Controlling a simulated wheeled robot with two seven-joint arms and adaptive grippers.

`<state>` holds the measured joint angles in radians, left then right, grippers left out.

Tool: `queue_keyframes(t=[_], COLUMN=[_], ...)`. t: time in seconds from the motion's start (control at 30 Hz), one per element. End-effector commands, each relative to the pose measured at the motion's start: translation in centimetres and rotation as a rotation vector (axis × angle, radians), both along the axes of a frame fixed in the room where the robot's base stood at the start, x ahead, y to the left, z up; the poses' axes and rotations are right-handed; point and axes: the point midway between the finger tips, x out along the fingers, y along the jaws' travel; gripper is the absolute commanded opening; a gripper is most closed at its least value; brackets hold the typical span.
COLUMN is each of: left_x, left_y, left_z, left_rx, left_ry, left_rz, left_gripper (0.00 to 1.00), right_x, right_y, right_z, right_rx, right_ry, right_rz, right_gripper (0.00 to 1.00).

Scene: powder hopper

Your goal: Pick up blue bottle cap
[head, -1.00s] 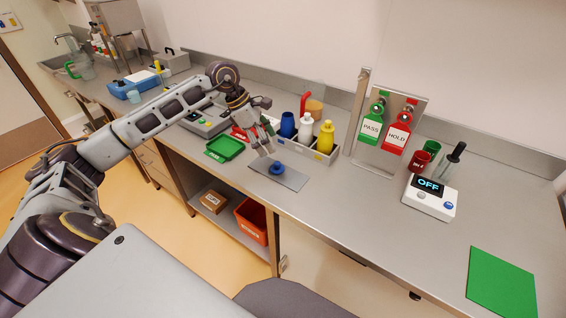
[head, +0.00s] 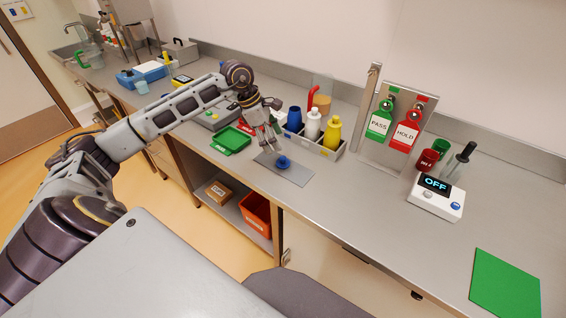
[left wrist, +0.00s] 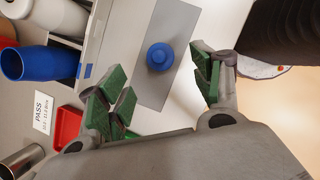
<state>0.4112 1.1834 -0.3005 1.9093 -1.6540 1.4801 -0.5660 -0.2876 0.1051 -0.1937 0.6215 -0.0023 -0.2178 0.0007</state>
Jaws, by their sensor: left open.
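The blue bottle cap (head: 283,162) sits on a grey rectangular mat (head: 297,176) on the counter. It also shows in the left wrist view (left wrist: 160,57), round with a raised middle. My left gripper (head: 273,149) is just left of and above the cap in the head view. In the left wrist view the green-padded fingers (left wrist: 162,88) are spread wide and empty, with the cap ahead between their lines and not touched. My right gripper is out of view.
A grey caddy (head: 325,152) with blue, white and yellow bottles stands behind the mat. A green tray (head: 231,140) lies to its left. A white device reading OFF (head: 435,196) and a green sheet (head: 505,283) are at right.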

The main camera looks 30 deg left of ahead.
Motion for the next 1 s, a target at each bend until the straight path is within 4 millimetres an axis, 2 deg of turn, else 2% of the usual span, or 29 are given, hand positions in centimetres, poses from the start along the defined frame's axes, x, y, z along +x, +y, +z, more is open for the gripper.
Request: queue_keyframes(t=[0.2,0.4,0.7,1.0], left_x=[0.6,1.0,1.0,1.1], left_y=[-1.0,-1.5,-1.6,-1.8], left_z=[-2.7,-4.4,-4.8,-5.3], left_rx=[-0.003,0.000,0.000,-0.001], left_ry=[0.002,0.000,0.000,0.002], left_rz=[0.000,0.001,0.001,0.001], left_gripper=[0.66,0.66,0.66,0.66], right_x=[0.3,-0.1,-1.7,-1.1], right_y=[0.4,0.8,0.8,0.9], right_z=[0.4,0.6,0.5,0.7], right_rx=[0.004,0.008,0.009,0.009], right_ry=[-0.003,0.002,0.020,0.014], right_rz=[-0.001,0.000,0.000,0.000], right_gripper=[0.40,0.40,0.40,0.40])
